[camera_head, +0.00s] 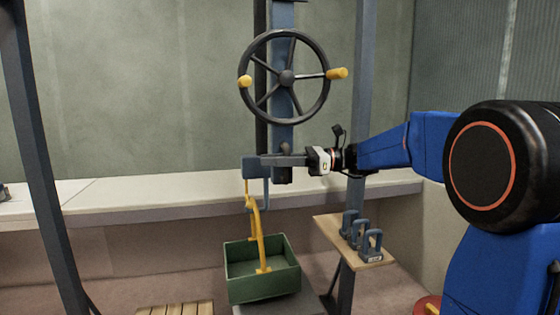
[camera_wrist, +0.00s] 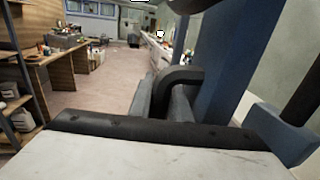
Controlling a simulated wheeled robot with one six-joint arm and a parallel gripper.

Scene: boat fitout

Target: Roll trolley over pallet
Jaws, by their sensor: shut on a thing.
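The wooden pallet (camera_head: 175,308) lies on the floor at the bottom of the head view, partly cut off. A green crate (camera_head: 262,288) with a yellow bail (camera_head: 257,225) stands to its right; the bail reaches up to a blue-grey block with a hook (camera_head: 254,168). I cannot clearly make out the trolley itself. My gripper (camera_head: 278,160) is in front of the blue post, at the height of that block. It is shut on a dark handle (camera_head: 284,178), which also shows between the fingers in the wrist view (camera_wrist: 181,76). What the handle joins is hidden.
A black handwheel (camera_head: 287,77) with yellow knobs is above my gripper. A small wooden shelf (camera_head: 372,259) with grey shackles stands at lower right. Blue posts stand left and right. A long white bench (camera_head: 130,205) runs behind.

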